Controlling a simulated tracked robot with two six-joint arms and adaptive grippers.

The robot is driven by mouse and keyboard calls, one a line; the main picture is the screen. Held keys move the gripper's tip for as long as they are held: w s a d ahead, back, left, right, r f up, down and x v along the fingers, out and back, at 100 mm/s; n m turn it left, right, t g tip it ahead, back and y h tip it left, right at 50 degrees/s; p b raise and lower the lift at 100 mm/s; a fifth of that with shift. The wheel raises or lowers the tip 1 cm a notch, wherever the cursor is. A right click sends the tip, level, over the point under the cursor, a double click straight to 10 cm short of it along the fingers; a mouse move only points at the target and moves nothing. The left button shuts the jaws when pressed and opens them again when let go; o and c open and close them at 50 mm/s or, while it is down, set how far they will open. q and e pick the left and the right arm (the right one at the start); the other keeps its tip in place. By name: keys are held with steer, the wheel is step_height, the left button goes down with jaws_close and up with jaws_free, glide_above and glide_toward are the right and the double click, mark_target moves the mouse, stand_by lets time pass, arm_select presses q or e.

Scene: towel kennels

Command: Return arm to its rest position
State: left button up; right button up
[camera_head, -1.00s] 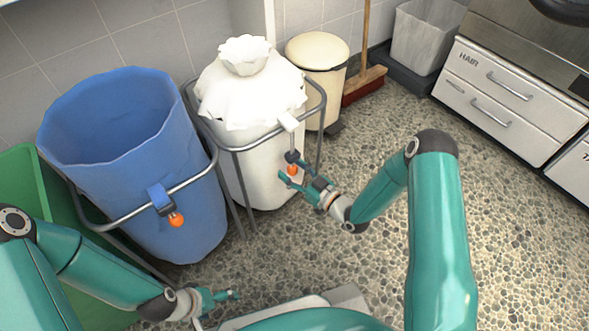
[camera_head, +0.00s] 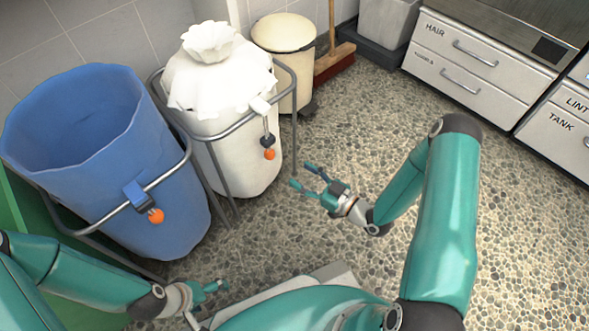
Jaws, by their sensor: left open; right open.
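My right gripper (camera_head: 309,181) is open and empty. It hangs over the pebbled floor, apart from the white bag and its frame. My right arm (camera_head: 444,215) bends down from the right side of the view. My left gripper (camera_head: 219,291) is low in the view, near the front of the blue bag, with nothing seen in it. My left arm (camera_head: 85,277) comes in from the lower left.
A blue bag (camera_head: 165,215) stands open in a metal frame with an orange knob (camera_head: 156,216). A white bag (camera_head: 245,165), its top gathered, stands beside it with another knob (camera_head: 269,154). A cream pedal bin (camera_head: 283,33), broom (camera_head: 335,60) and drawers (camera_head: 470,60) stand behind. Floor (camera_head: 345,130) is clear centrally.

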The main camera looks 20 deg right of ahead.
stand_by(0.5)
steer(key=w+a+r+n+g+y+p, duration=0.2)
steer(key=a+r+g+p, duration=0.15)
steer(key=a+r, duration=0.5)
steer(key=s+a+f+m+g+h+p, duration=0.1)
steer(key=s+f+m+g+h, duration=0.4)
steer(key=s, duration=0.4)
steer(key=s+f+m+g+h+p, duration=0.1)
steer(key=s+f+m+g+h, duration=0.1)
steer(key=s+f+m+g, duration=0.45)
steer(key=s+r+n+p, duration=0.1)
steer(key=s+r+p, duration=0.2)
steer(key=r+p, duration=3.3)
steer(key=shift+r+n+p, duration=0.35)
steer(key=shift+r+p, duration=0.05)
steer(key=shift+p, duration=0.85)
